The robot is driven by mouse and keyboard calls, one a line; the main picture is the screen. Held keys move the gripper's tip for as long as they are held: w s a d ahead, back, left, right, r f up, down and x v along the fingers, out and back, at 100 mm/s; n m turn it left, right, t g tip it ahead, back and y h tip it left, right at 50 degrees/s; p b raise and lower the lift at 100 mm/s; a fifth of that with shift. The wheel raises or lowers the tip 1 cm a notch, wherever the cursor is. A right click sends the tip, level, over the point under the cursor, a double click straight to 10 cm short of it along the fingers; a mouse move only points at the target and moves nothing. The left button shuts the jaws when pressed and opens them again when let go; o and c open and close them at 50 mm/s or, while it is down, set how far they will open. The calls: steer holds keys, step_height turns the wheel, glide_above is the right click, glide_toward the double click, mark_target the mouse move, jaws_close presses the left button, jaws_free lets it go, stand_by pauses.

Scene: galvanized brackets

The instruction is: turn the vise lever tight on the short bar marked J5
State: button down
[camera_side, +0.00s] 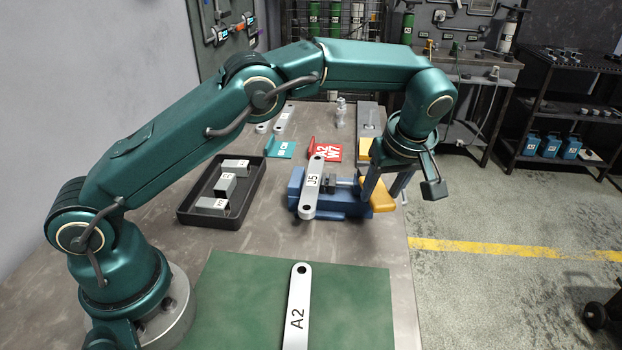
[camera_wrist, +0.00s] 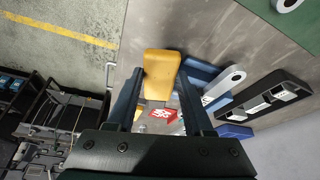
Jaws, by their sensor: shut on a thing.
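The short bar marked J5 (camera_side: 313,186) is silver with a hole at each end. It stands tilted at the blue vise (camera_side: 340,213), at the jaw on its left side. It also shows in the wrist view (camera_wrist: 223,84). The vise lever (camera_side: 383,201) is yellow and sits at the vise's right end. My gripper (camera_side: 382,190) points down over it, with one finger on each side. In the wrist view the yellow lever (camera_wrist: 160,74) lies between the fingers, which are shut on it. My fingers partly hide the lever and the vise behind.
A black tray (camera_side: 184,213) with several grey blocks lies left of the vise. A bar marked A2 (camera_side: 297,310) lies on a green mat (camera_side: 235,300) in front. A red bracket (camera_side: 325,148) and a teal bracket (camera_side: 280,150) lie behind. The table's right edge is close.

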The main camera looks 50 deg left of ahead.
steer(key=shift+w+n, duration=0.4)
stand_by(0.3)
steer(key=shift+c, duration=1.4)
jaws_free()
steer(key=shift+d, duration=0.1)
steer(key=shift+s+r+m, duration=0.1)
steer(key=shift+s+m, duration=0.15)
steer(key=shift+m, duration=0.05)
